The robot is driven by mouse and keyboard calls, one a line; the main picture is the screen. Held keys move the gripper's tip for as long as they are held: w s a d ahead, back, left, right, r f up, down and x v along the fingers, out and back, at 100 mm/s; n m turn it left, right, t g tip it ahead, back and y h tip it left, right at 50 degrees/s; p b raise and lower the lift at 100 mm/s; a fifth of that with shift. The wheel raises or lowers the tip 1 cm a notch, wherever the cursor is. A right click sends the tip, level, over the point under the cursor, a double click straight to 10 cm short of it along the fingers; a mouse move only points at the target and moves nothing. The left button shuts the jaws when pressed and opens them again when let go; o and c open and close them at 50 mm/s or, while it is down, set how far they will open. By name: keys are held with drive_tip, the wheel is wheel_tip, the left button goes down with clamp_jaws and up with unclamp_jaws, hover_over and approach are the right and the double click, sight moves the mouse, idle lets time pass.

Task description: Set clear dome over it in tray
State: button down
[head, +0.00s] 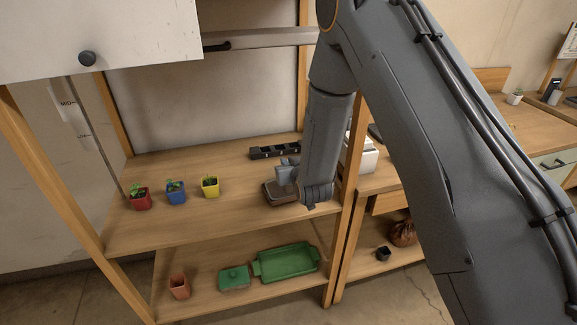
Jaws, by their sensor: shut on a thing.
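My gripper (288,176) is over the right part of the upper shelf, partly hidden by my own arm. It is shut on a small, low, brownish box-like thing with greyish edges (279,194). I cannot tell whether this is the clear dome with the wood showing through, or whether it touches the shelf. Three small potted plants stand left of it: red pot (140,203), blue pot (176,197) and yellow pot (211,191). A green tray with end handles (288,262) lies on the lower shelf and looks empty.
A lidded green dish (234,278) and a terracotta pot (180,287) stand left of the green tray. A black rack-like object (275,151) lies behind my gripper. Wooden posts flank the shelves. The upper shelf's front left is clear.

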drive_tip(key=c, duration=1.8)
unclamp_jaws()
drive_tip(key=shift+s+d+f, duration=0.1)
drive_tip(key=shift+s+f, duration=0.15)
drive_tip(key=shift+f, duration=0.25)
drive_tip(key=shift+s+d+f, duration=0.1)
drive_tip(key=shift+s+f, duration=0.1)
drive_tip(key=shift+f, duration=0.3)
drive_tip(key=shift+o, duration=0.2)
drive_tip(key=shift+a, duration=0.1)
drive_tip(key=shift+s+r, duration=0.1)
drive_tip(key=shift+s, duration=0.15)
drive_tip(key=s+d+r+m+g+h+b, duration=0.1)
drive_tip(key=s+d+r+g, duration=0.2)
drive_tip(key=s+d, duration=0.3)
drive_tip(key=s+d+r+m+g+h, duration=0.1)
drive_tip(key=s+d+r+g, duration=0.2)
drive_tip(key=s, duration=1.2)
drive_tip(key=s+d+r+m+g+h+b, duration=0.1)
drive_tip(key=s+d+r+g, duration=0.3)
drive_tip(key=s+d, duration=0.6)
drive_tip(key=shift+s+d+g+h+b, duration=0.3)
drive_tip(key=shift+s+d+g+h, duration=0.1)
drive_tip(key=shift+g, duration=0.5)
